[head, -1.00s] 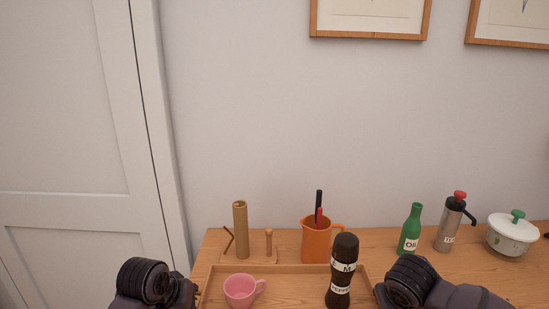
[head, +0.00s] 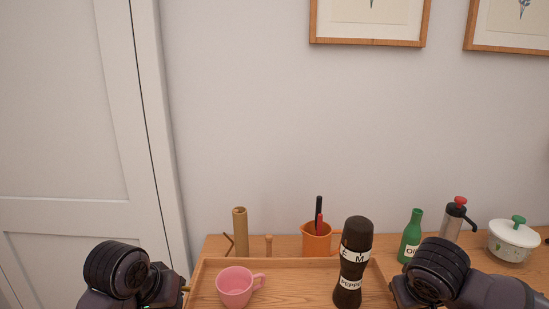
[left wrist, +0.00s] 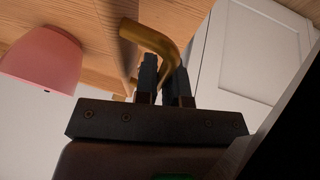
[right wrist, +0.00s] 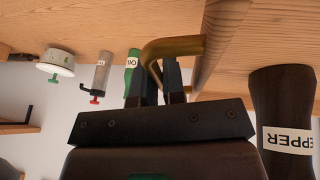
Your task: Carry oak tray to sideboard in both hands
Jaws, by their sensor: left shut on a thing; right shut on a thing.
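The oak tray (head: 290,264) is low in the head view, in front of the sideboard (head: 215,243), overlapping its near part. A pink mug (head: 235,285) and a dark pepper mill (head: 352,262) stand upright on it. My left gripper (head: 183,289) is shut on the tray's left brass handle (left wrist: 148,36). My right gripper (head: 393,288) is shut on the right brass handle (right wrist: 172,46). The tray's near edge is out of the head view. I cannot tell whether the tray touches the sideboard.
On the sideboard stand a wooden cylinder (head: 240,232), an orange jug (head: 316,240) with utensils, a green oil bottle (head: 411,238), a grey flask (head: 453,222) and a white lidded pot (head: 513,240). A white door (head: 70,150) is at left.

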